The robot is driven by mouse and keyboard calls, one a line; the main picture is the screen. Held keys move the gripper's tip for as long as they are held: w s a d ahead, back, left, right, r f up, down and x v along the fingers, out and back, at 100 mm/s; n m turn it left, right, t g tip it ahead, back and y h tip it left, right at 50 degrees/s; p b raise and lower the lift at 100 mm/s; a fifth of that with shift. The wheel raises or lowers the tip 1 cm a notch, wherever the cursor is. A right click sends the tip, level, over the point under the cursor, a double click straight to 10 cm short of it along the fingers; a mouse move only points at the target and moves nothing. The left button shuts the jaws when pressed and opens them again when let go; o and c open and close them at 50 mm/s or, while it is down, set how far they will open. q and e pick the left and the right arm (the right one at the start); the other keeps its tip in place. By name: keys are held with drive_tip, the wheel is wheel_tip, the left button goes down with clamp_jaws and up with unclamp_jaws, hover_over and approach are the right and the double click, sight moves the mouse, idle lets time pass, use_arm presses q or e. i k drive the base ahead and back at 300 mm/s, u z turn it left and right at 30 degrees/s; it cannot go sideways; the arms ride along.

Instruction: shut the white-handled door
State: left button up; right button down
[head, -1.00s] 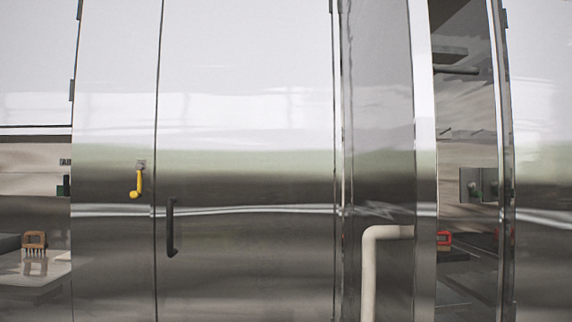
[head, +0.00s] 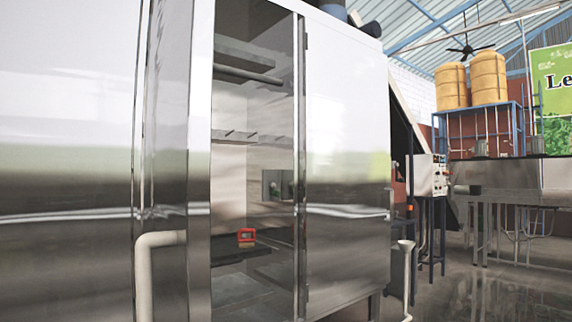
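A white, bent-pipe handle (head: 146,270) shows at the lower left in the head view. It is fixed to a narrow, shiny steel door panel (head: 172,140), seen at a steep angle. To the right of this panel the steel cabinet stands open, and its inside (head: 240,200) shows shelves and a small red-framed item (head: 246,235). The lower end of the handle is cut off by the frame. Neither of my grippers is in view.
A flat steel panel (head: 345,150) stands right of the opening. A second whitish pipe (head: 406,275) stands past the cabinet's right corner. A control box (head: 430,175), a blue stand with yellow tanks (head: 470,85) and open floor (head: 480,295) lie to the right.

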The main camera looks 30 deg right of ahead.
sight(173, 251)
drive_tip(key=z, duration=0.35)
drive_tip(key=i, duration=1)
drive_tip(key=z, duration=0.5)
drive_tip(key=k, duration=0.3)
drive_tip(key=u, duration=0.4)
